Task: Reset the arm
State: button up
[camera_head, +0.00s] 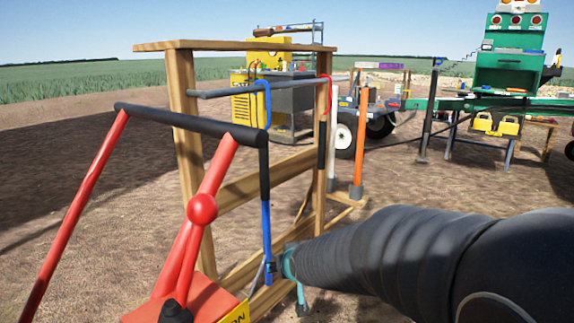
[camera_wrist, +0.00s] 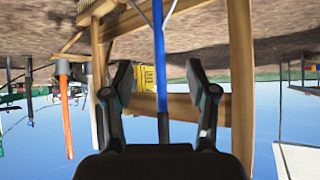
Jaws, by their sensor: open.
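My gripper (camera_wrist: 162,88) is open. In the wrist view, which is upside down, its two dark fingers stand apart on either side of a blue rod (camera_wrist: 159,50). I cannot tell how deep the rod is between the fingers. In the head view, my dark arm reaches in from the right. The gripper (camera_head: 287,267) is partly hidden by the arm, close to the lower end of the blue rod (camera_head: 267,225). The blue rod hangs upright at a wooden rack (camera_head: 188,135).
A red frame with a black bar (camera_head: 190,124) and a red knob lever (camera_head: 202,208) stand close at the left. An orange-handled tool (camera_head: 358,150) stands beside the rack. A green machine (camera_head: 508,70) and a wheeled trailer (camera_head: 345,135) are behind. Bare soil lies between.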

jog(key=s+d+r+m+g+h+p, duration=0.1)
jog(key=s+d+r+g+p, duration=0.15)
jog(key=s+d, duration=0.45)
jog(key=s+d+r+g+h+p, duration=0.15)
jog(key=s+r, duration=0.25)
jog(key=s, duration=0.7)
jog(key=s+d+r+m+g+p, duration=0.1)
jog(key=s+d+r+g+p, duration=0.15)
jog(key=s+d, duration=0.5)
jog(key=s+r+m+t+p, duration=0.1)
jog(key=s+r+t+p, duration=0.1)
jog(key=r, duration=0.5)
jog(key=shift+s+d+p, duration=0.25)
jog(key=shift+s+p, duration=0.4)
jog(key=shift+s, duration=0.2)
